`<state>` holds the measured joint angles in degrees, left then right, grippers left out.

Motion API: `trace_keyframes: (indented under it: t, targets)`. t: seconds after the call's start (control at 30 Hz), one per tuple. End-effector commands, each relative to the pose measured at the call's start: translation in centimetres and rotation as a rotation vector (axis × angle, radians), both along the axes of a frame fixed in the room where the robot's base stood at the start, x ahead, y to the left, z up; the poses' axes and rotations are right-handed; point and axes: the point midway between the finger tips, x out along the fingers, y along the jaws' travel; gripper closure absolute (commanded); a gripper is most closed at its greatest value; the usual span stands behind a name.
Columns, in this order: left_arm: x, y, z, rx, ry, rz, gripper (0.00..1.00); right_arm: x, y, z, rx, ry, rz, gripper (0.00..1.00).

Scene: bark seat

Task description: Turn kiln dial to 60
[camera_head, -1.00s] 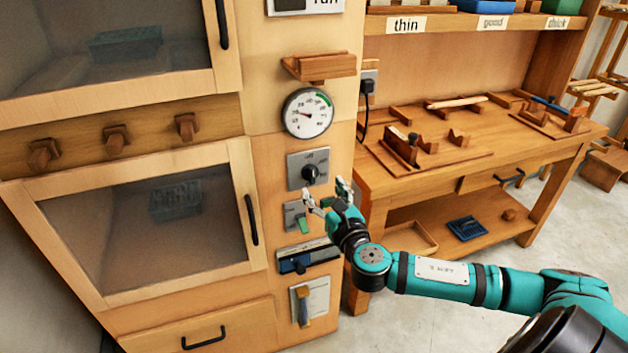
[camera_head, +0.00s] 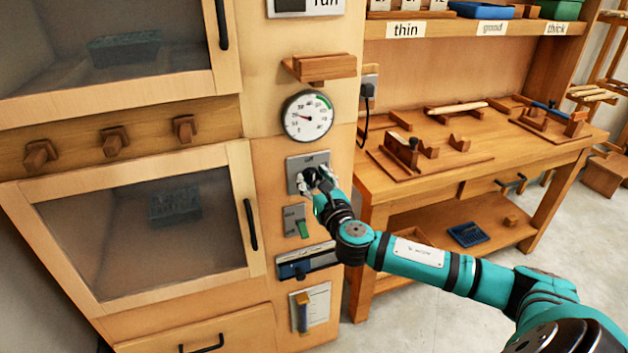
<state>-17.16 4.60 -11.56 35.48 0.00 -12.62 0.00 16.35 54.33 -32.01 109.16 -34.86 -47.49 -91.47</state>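The kiln dial is a black knob on a grey plate (camera_head: 296,167) on the kiln's wooden front, below the round gauge. My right gripper (camera_head: 313,181) is at the knob, in front of it, and its fingers and wrist hide most of the knob and its scale. I cannot tell whether the fingers touch or grip the knob, nor where the knob points. The round gauge (camera_head: 307,116) above has a white face with a green arc and a red needle. My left gripper does not show.
Below the dial are a switch plate with a green lever (camera_head: 304,228), a blue-grey slot panel (camera_head: 307,262) and a clipboard (camera_head: 311,308). A wooden ledge (camera_head: 318,67) juts out above the gauge. A workbench (camera_head: 400,200) stands to the right.

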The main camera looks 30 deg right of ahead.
Motion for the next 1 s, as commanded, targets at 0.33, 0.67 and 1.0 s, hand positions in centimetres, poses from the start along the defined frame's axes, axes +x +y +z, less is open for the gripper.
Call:
trace_keyframes:
  t: [0.33,0.67,1.0]
  targets:
    - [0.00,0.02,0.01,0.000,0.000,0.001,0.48,-0.02,-0.01,-0.02,0.006,-0.001,0.000,0.91]
    - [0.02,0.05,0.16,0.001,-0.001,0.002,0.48,-0.04,-0.04,-0.06,0.131,-0.030,0.000,0.91]
    - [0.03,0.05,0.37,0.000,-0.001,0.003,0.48,-0.10,-0.22,-0.15,0.423,-0.100,-0.002,0.91]
